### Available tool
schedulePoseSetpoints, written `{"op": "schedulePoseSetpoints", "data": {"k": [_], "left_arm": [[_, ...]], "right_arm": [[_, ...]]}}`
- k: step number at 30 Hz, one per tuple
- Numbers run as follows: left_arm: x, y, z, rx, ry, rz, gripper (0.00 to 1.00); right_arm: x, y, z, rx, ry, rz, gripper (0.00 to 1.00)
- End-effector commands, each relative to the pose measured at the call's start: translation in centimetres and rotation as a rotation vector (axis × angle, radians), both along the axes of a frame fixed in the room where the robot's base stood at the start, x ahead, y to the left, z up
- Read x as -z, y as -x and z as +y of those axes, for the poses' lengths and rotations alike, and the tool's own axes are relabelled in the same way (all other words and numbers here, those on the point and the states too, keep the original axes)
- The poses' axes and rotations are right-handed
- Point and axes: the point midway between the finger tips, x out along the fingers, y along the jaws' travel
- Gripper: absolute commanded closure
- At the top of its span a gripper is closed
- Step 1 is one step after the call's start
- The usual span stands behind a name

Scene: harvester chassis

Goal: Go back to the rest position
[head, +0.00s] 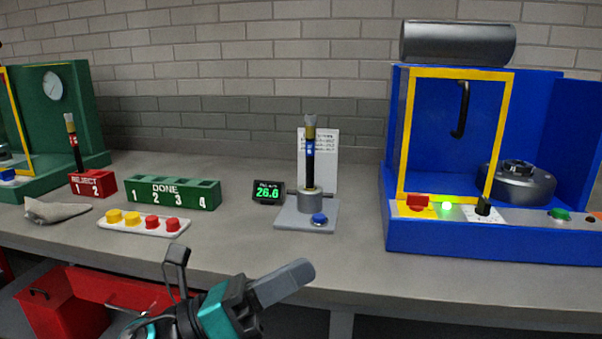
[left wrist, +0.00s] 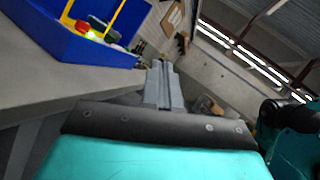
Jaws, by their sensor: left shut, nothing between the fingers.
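My left gripper (head: 297,276) shows in the head view in front of the bench's front edge, below the scale stand. Its grey fingers are together with nothing between them, and they point to the right. In the left wrist view the shut fingers (left wrist: 164,85) point away from the camera, past the bench corner, clear of everything. My right gripper does not show as such in the head view. A dark and teal arm part of mine is at the right edge of the left wrist view.
The grey bench (head: 250,245) holds a green DONE rack (head: 172,193), a red REJECT rack (head: 93,184), a button strip (head: 143,223), a display (head: 268,192), a stand with an upright black tube (head: 310,160) and a blue machine (head: 440,237). A red drawer (head: 60,300) is below.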

Motion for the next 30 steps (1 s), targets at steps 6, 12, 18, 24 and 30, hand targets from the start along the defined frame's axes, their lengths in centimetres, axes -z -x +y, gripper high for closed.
{"op": "schedulePoseSetpoints", "data": {"k": [6,12,18,24,30], "left_arm": [[6.3,-3.0,7.0,-0.145,0.618,0.879,1.00],[18.8,0.1,13.3,-0.343,1.229,1.589,1.00],[27.6,7.2,16.0,-0.523,1.690,1.980,1.00],[30.6,10.6,16.5,-0.601,1.879,2.101,1.00],[30.8,10.8,16.5,-0.606,1.889,2.107,1.00]], "right_arm": [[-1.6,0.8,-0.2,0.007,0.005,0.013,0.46],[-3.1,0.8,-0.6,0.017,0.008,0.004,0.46],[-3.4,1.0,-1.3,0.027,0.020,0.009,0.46],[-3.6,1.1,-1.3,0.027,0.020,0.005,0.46],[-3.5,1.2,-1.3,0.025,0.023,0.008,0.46]]}}
